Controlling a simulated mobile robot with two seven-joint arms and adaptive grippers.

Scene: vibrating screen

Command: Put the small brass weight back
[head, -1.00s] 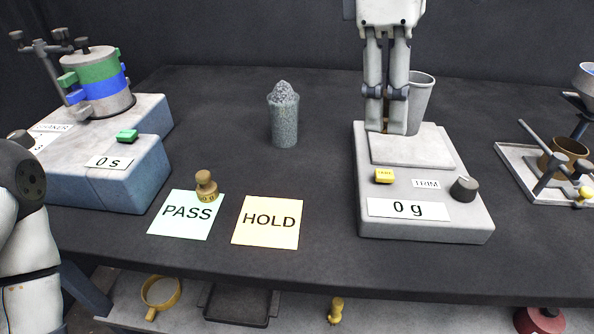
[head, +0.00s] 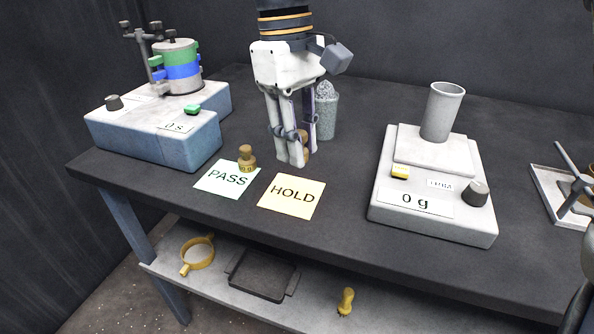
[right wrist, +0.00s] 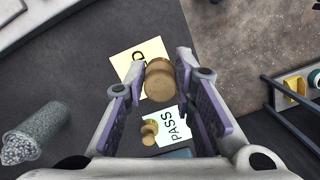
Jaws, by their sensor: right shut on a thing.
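My right gripper (head: 296,160) is shut on a brass weight (head: 304,146). It points down over the bench, just behind the HOLD card (head: 292,197). In the right wrist view the held weight (right wrist: 159,80) sits between the two pads, with the HOLD card and the PASS card (right wrist: 172,124) beyond it. A second brass weight (head: 247,158) stands upright on the upper edge of the PASS card (head: 228,178). Whether the held weight is clear of the bench I cannot tell. My left gripper is out of view.
A grey beaker of granules (head: 327,112) stands close behind my right gripper. The scale (head: 432,208) at right reads 0 g and carries an empty-looking metal cup (head: 441,112). The shaker (head: 150,130) is at left. A lower shelf holds a tray (head: 262,274) and brass-coloured items.

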